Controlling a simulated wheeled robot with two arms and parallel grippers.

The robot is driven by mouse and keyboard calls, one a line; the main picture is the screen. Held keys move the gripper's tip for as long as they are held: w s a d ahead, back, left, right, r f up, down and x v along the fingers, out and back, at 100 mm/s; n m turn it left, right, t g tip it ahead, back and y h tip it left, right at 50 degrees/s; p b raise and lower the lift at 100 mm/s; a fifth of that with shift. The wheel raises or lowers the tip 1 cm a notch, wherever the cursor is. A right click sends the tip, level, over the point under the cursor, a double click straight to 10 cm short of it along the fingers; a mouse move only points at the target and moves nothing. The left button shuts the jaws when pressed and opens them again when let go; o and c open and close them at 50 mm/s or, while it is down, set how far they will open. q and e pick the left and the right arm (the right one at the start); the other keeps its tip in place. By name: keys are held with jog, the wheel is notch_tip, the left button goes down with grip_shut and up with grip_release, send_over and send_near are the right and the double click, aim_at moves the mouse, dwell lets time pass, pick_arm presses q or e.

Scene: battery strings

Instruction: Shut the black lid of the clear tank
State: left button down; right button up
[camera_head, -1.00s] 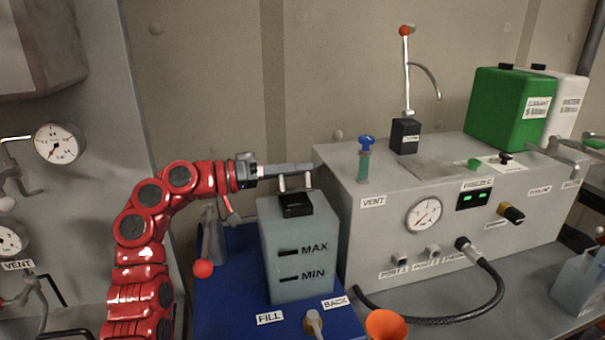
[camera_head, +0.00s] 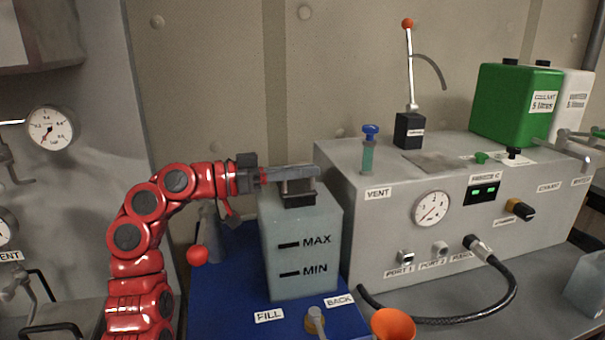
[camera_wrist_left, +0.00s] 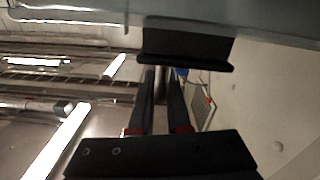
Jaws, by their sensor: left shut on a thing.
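The clear tank (camera_head: 301,265), marked MAX and MIN, stands on a blue base. The black lid (camera_head: 299,201) shows at the top of the tank, under my left gripper; a black flanged block also shows in the wrist view (camera_wrist_left: 188,45). My left gripper (camera_head: 299,173) reaches in level from the left, just above the tank top. Its fingers in the left wrist view (camera_wrist_left: 164,105) close around a narrow dark piece by the black block, apparently part of the lid. The fingers partly hide the lid, so I cannot tell its exact angle. My right gripper is out of view.
A grey machine (camera_head: 378,235) stands close on the tank's right, with a gauge (camera_head: 431,208) and a black hose (camera_head: 505,295). An orange funnel (camera_head: 393,324) is at the front. A red-knobbed lever (camera_head: 197,255) stands left of the tank. The wall behind is bare.

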pick_arm(q)
jog(key=shift+f, duration=0.35)
jog(key=c, duration=1.1)
grip_release()
jog(key=shift+o, duration=0.9)
jog(key=shift+r, duration=0.15)
jog(key=shift+r, duration=0.1)
